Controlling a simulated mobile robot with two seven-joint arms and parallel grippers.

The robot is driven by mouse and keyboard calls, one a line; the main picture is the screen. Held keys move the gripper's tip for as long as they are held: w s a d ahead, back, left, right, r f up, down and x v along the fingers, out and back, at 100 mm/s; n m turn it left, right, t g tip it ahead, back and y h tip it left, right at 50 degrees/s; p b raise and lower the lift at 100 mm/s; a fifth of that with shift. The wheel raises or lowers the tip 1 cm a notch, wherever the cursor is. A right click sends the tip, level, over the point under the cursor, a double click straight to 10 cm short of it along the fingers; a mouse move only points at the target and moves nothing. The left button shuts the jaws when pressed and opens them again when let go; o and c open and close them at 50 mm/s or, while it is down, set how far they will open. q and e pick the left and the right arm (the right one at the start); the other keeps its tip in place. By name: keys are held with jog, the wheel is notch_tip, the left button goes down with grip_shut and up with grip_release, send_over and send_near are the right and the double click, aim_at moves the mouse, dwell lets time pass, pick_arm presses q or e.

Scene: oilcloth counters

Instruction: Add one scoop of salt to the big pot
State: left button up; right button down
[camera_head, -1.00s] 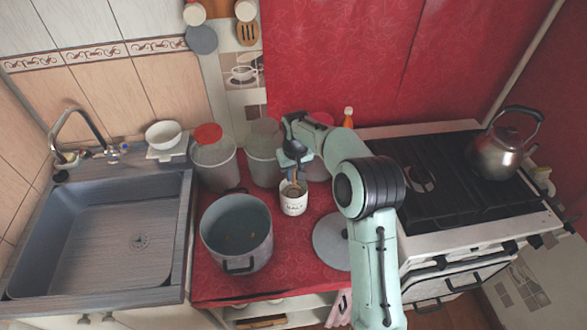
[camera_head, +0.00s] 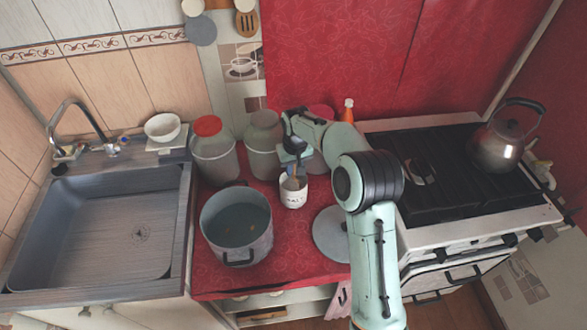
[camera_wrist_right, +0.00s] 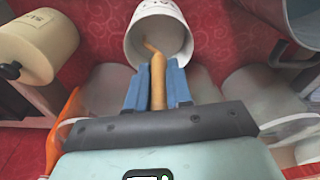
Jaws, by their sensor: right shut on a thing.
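The big pot (camera_head: 208,222), grey and open, stands on the red counter right of the sink in the head view. Its edge shows at the wrist view's top right (camera_wrist_right: 300,18). The white salt can (camera_head: 294,197) stands right of the pot; its open mouth faces me in the wrist view (camera_wrist_right: 133,48). My right gripper (camera_head: 293,163) is just above the can. In the wrist view its blue fingers (camera_wrist_right: 157,88) are shut on the wooden handle of a scoop (camera_wrist_right: 157,72), whose far end reaches into the can. The scoop's bowl and the salt level cannot be made out. My left gripper is out of view.
A round lid (camera_head: 330,232) lies right of the can, partly behind my right arm. A red-topped canister (camera_head: 214,160) and a grey one (camera_head: 263,158) stand behind the pot. The sink (camera_head: 100,235) is left; the stove (camera_head: 440,180) with a kettle (camera_head: 497,152) is right.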

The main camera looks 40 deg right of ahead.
notch_tip(320, 180, up, 2)
jog(key=shift+r+p, duration=0.1)
jog(key=shift+p, duration=0.4)
jog(key=shift+w+r+p, duration=0.1)
jog(key=shift+r+p, duration=1)
jog(key=shift+r, duration=1.45)
notch_tip(320, 180, up, 2)
jog(key=shift+r, duration=0.35)
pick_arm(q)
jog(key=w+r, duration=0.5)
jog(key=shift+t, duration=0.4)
